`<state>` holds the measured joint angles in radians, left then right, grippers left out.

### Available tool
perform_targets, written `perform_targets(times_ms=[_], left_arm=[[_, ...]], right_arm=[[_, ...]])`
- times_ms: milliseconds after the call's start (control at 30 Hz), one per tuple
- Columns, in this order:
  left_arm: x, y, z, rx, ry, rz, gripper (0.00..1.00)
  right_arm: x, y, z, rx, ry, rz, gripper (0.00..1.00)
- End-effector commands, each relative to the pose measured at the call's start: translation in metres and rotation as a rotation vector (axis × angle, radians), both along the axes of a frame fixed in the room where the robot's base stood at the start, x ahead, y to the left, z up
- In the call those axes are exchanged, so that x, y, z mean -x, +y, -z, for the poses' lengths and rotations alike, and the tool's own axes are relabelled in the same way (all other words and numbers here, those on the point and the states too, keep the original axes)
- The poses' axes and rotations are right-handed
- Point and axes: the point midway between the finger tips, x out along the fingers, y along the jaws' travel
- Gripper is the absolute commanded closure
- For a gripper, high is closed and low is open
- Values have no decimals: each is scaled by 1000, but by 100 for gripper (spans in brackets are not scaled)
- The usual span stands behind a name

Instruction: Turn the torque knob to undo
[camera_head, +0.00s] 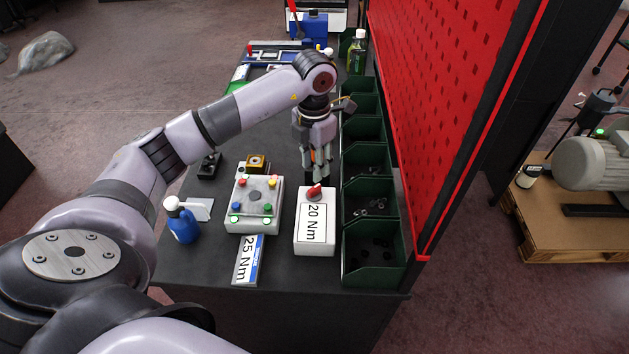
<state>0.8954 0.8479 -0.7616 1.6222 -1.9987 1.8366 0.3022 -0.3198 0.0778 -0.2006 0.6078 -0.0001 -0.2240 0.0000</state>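The torque knob (314,191) is a small red knob on top of a white box (315,243) labelled "20 Nm", near the front of the dark table. My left gripper (318,178) points down just behind the knob, with its fingertips close to it. I cannot tell whether the fingers touch the knob or how far apart they are. A card (247,262) reading "25 Nm" lies to the left of the box. My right gripper is not in view.
A white unit with coloured buttons (240,219) stands left of the knob box. A blue bottle (183,224) stands at the table's left edge. Green bins (371,281) line the right side, below a red perforated panel (440,90). Blue tools (313,27) sit at the far end.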

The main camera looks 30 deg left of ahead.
Motion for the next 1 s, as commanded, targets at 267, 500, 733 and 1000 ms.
perform_targets(times_ms=[267,500,733,1000], left_arm=[[1,0,53,0,4,-1,68],[0,0,75,1,1,0,68],[0,0,78,0,-1,0,68],[0,0,77,0,-1,0,81]], right_arm=[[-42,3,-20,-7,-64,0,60],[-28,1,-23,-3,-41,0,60],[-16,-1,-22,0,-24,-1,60],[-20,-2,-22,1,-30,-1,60]])
